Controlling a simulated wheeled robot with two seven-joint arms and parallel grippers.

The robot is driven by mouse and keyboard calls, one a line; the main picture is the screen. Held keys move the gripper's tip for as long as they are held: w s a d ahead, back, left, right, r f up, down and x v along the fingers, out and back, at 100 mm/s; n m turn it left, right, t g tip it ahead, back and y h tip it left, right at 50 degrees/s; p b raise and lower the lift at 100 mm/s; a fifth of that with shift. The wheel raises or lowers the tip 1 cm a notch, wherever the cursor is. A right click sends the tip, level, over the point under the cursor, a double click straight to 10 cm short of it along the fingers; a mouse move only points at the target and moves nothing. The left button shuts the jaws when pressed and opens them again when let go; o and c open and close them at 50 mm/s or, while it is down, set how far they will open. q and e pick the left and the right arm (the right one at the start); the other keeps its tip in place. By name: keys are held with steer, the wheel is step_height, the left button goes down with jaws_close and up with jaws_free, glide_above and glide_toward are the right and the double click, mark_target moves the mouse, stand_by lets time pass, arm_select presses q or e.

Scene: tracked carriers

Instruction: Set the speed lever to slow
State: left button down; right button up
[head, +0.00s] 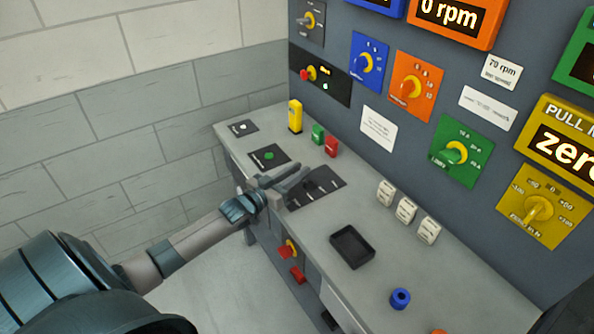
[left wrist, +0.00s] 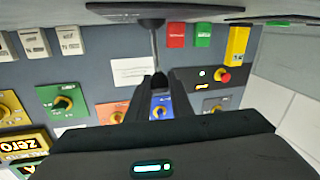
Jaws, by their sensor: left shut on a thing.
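The speed lever (left wrist: 154,45) shows in the left wrist view as a thin rod rising from a dark plate, with its black end between my finger tips. The dark lever plate (head: 325,188) lies on the grey bench in the head view; its markings are too small to read. My left gripper (head: 292,178) reaches over the plate's left part from the left and covers most of the lever. It also shows in the left wrist view (left wrist: 159,88), shut on the lever's end. I cannot read which setting the lever is at. My right gripper is out of view.
A yellow block (head: 295,116), a green switch (head: 318,134) and a red switch (head: 331,146) stand behind the plate. A black tray (head: 352,246) and a blue ring (head: 400,298) are to the right. A wall panel (head: 345,75) with coloured dials rises behind the bench.

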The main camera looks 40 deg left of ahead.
arm_select(q)
steer(key=shift+w+d+r, duration=0.1)
steer(key=shift+w+r, duration=0.25)
steer(key=shift+r, duration=0.1)
steer(key=shift+w+d+r, duration=0.15)
steer(key=shift+w+d, duration=0.1)
steer(key=shift+w, duration=0.35)
steer(key=shift+w+d+r, duration=0.15)
steer(key=shift+w+d, duration=0.1)
steer(key=shift+w, duration=0.3)
steer(key=c, duration=1.6)
jaws_free()
steer(key=shift+d, duration=0.1)
steer(key=shift+o, duration=0.2)
steer(key=shift+f, duration=0.1)
